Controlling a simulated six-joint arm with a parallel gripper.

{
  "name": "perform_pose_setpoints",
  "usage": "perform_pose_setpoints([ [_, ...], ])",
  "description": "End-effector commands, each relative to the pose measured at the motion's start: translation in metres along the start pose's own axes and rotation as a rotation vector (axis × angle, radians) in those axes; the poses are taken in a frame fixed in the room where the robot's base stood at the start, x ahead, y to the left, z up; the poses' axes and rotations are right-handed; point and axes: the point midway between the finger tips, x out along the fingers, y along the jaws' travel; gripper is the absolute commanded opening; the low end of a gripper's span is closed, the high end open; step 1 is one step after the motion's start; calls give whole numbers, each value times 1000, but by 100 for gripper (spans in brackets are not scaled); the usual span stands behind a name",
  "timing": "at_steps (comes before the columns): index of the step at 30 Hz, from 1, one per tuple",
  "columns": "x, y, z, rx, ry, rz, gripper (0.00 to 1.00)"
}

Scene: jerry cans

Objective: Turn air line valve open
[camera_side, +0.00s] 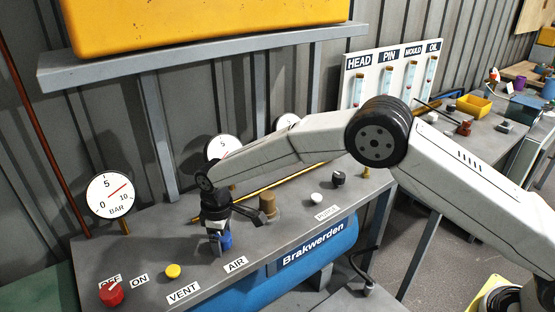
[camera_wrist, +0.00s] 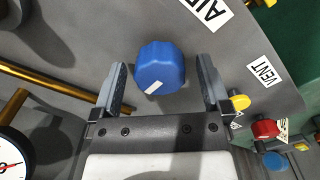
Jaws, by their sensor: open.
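The air line valve is a blue faceted knob (camera_wrist: 160,68) with a white mark on its edge nearest my gripper's body, beside the AIR label (camera_wrist: 206,8). In the side view the blue knob (camera_side: 227,241) stands on the grey bench behind the AIR label (camera_side: 236,264), partly hidden by my gripper. My gripper (camera_side: 216,240) is open and points down at the knob. In the wrist view my gripper (camera_wrist: 162,66) has one finger on each side of the knob, with gaps between both fingers and the knob.
A yellow button (camera_side: 173,271) and a red knob (camera_side: 111,293) lie to the left on the bench (camera_side: 147,253). A gauge (camera_side: 110,195) stands behind.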

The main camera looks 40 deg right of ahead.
Motion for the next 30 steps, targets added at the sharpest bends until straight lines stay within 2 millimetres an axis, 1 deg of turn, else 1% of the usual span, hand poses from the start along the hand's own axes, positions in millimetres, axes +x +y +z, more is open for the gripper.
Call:
perform_pose_setpoints([
  [7, 1, 0, 0, 0, 1, 0, 98],
  [8, 1, 0, 0, 0, 1, 0, 91],
  [9, 1, 0, 0, 0, 1, 0, 79],
  [11, 1, 0, 0, 0, 1, 0, 60],
  [12, 1, 0, 0, 0, 1, 0, 47],
  [14, 1, 0, 0, 0, 1, 0, 28],
  [15, 1, 0, 0, 0, 1, 0, 15],
  [16, 1, 0, 0, 0, 0, 0, 6],
  [17, 0, 0, 0, 0, 0, 0, 3],
  [25, 0, 0, 0, 21, 0, 0, 4],
  [30, 1, 0, 0, 78, -1, 0, 4],
])
